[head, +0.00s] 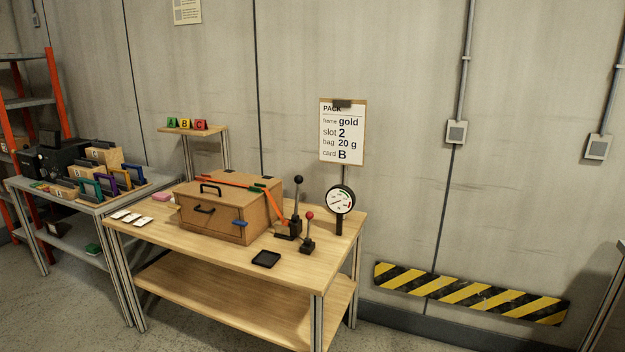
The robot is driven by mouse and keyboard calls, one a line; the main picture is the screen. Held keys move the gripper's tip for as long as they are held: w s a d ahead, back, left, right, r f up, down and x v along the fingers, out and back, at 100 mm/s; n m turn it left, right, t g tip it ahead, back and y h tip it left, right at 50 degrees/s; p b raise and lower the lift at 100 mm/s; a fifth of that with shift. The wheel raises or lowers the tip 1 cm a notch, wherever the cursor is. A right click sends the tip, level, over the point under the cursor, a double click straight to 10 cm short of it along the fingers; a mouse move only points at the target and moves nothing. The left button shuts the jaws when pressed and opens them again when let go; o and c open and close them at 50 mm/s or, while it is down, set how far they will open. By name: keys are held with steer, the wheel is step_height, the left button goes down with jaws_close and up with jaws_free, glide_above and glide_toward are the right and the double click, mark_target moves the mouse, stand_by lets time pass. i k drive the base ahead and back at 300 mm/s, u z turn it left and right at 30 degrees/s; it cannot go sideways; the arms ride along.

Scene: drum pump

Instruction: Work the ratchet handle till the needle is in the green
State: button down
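A ratchet lever with a black ball handle (298,181) stands upright on its dark base on the wooden table, just right of a cardboard-brown box (222,215). An orange strap (228,180) runs over the box and down to the ratchet base. A round white gauge (340,200) stands on a black post behind and to the right of the lever. Its face has a green band and a red mark; the needle is too small to read surely. My gripper is not in view.
A shorter lever with a red knob (309,216) stands just right of the ratchet. A black tray (265,259) lies in front. White cards (125,216) and a pink block (161,197) lie at left. A clipboard sign (342,135) stands behind; a second table (70,198) is left.

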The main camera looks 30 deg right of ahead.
mark_target(298, 178)
steer(key=i, duration=0.85)
steer(key=u, duration=0.05)
